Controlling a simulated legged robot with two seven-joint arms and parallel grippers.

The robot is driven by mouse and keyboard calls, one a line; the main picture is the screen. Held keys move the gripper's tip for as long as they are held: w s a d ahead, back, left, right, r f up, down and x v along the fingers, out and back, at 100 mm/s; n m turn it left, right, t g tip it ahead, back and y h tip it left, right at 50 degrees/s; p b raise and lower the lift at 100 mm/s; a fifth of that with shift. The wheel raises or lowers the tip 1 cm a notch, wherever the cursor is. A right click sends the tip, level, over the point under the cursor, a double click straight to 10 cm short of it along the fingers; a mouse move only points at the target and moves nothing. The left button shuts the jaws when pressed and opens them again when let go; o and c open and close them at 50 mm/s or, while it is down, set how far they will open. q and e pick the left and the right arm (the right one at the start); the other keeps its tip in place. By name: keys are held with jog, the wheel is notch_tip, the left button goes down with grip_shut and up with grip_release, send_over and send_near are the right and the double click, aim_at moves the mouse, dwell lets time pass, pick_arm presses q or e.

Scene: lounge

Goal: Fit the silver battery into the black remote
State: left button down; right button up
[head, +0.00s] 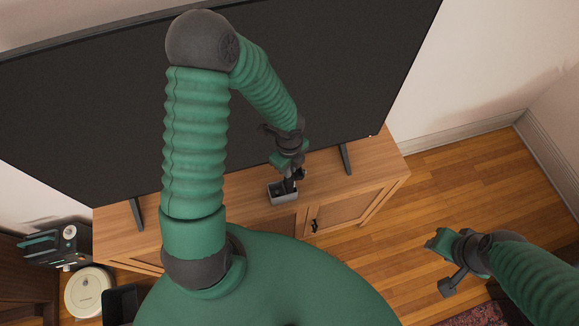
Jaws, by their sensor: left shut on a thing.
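My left arm reaches over the wooden cabinet, and my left gripper (289,184) points down into a small grey open-topped box (285,199) on the cabinet top. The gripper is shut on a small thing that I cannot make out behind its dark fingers. Something dark shows inside the box beside the fingers, too small to identify. I cannot pick out the silver battery or the black remote for certain. My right gripper (437,242) hangs over the floor at the lower right, away from the cabinet. Its fingers do not show clearly.
A large dark television (330,60) stands on the wooden cabinet (235,195), close behind the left gripper. The cabinet top is bare on both sides of the box. A round white robot vacuum (90,292) is at the lower left. Wooden floor (480,165) is open at right.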

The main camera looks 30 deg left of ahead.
pick_arm(q)
jog(key=shift+f+b, duration=0.45)
jog(key=shift+f, duration=0.25)
jog(key=c, duration=1.4)
grip_release()
jog(key=shift+r, duration=0.1)
notch_tip(320, 180, up, 6)
jog(key=p, duration=0.6)
